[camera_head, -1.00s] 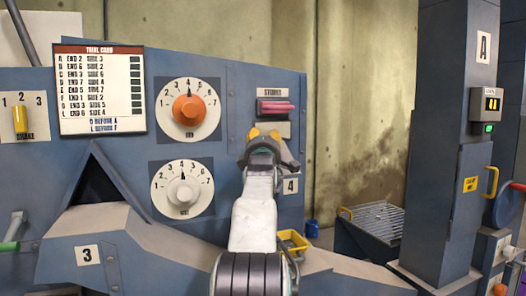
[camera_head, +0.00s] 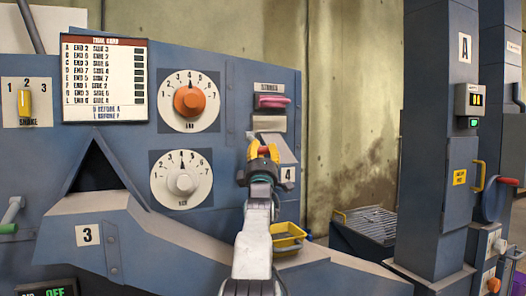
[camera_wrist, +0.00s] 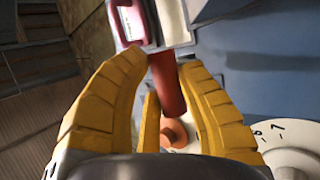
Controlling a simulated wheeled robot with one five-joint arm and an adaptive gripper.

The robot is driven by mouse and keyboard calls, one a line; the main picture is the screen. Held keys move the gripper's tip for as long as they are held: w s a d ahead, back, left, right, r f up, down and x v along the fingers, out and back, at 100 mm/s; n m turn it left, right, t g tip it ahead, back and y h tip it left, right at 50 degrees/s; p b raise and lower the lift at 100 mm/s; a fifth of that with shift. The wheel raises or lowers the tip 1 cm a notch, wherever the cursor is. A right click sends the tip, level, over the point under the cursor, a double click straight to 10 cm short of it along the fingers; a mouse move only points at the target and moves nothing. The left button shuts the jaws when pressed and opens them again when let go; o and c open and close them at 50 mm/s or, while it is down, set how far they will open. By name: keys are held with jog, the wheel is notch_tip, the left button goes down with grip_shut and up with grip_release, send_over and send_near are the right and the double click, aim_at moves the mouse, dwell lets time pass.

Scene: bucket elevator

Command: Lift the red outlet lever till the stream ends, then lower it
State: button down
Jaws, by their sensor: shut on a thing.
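The red outlet lever (camera_wrist: 168,85) is a red bar between the yellow fingers of my gripper (camera_wrist: 165,95) in the wrist view. In the head view my gripper (camera_head: 263,152) is in front of the right part of the blue panel, with a bit of red (camera_head: 265,150) showing between the fingers. My gripper is shut on the lever. Most of the lever's lower part and mount is hidden by the fingers and wrist. No stream is visible in either view.
Left of my gripper are an orange dial (camera_head: 188,100) and a white dial (camera_head: 181,181). A pink handle (camera_head: 271,101) is just above. A yellow tray (camera_head: 287,239) is below right.

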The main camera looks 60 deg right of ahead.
jog(key=shift+w+d+f, duration=0.1)
jog(key=shift+w+f, duration=0.15)
jog(key=shift+f, duration=0.3)
jog(key=shift+d+f, duration=0.1)
jog(key=shift+f, duration=0.05)
jog(key=c, duration=1)
grip_release()
jog(key=shift+w, duration=0.1)
jog(key=o, duration=0.4)
jog(key=shift+o, duration=0.3)
jog(key=shift+s+a, duration=0.3)
jog(key=shift+a, duration=0.1)
jog(key=v, duration=1.1)
